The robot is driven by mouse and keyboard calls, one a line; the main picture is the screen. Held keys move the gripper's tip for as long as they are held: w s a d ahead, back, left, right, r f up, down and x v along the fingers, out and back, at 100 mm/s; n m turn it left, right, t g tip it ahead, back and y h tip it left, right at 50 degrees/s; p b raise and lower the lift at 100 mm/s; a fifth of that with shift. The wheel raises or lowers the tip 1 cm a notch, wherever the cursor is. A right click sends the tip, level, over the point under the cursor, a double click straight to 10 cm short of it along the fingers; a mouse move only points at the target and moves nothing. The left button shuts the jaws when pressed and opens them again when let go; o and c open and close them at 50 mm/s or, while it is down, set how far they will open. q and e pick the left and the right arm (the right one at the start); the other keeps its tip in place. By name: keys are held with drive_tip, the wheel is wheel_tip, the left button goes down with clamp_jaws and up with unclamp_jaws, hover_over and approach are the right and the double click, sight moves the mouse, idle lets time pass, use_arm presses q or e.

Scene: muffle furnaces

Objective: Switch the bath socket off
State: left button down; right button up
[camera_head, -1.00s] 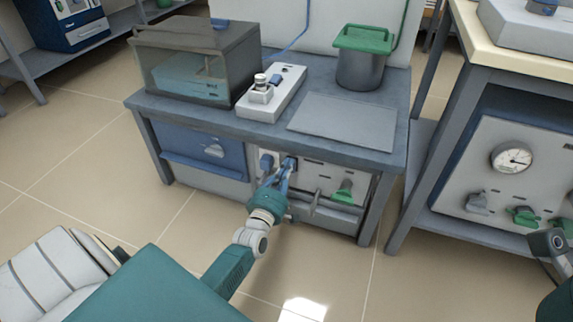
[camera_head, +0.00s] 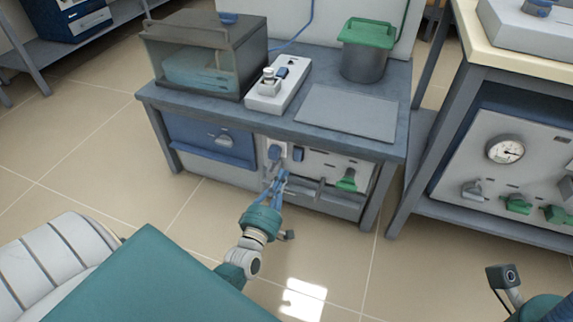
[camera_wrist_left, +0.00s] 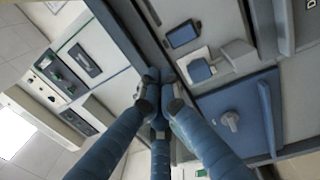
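The front panel (camera_head: 320,168) under the bench carries two blue parts side by side. One is a blue plug or knob on a pale plate (camera_head: 274,151), and the other is a dark blue rocker-like part (camera_head: 298,154). I cannot read the switch position. My left gripper (camera_head: 281,178) is in front of and below these parts, apart from them. Its blue fingers come together at the tips (camera_wrist_left: 160,88), with nothing visible between them. My right gripper is out of view.
A blue drawer-like front with a grey knob (camera_head: 224,141) lies left of the panel, and a green handle (camera_head: 347,180) lies right. A glass bath (camera_head: 205,65), a white socket box (camera_head: 280,86) and a green-lidded pot (camera_head: 364,55) stand on the bench. Another bench stands right.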

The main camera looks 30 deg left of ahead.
use_arm(q)
drive_tip(key=shift+s+d+r, duration=0.1)
drive_tip(key=shift+s+d, duration=0.05)
drive_tip(key=shift+s, duration=0.45)
drive_tip(key=shift+s+d+r, duration=0.1)
drive_tip(key=shift+s+d, duration=0.05)
drive_tip(key=shift+s, duration=0.45)
drive_tip(key=shift+r, duration=0.1)
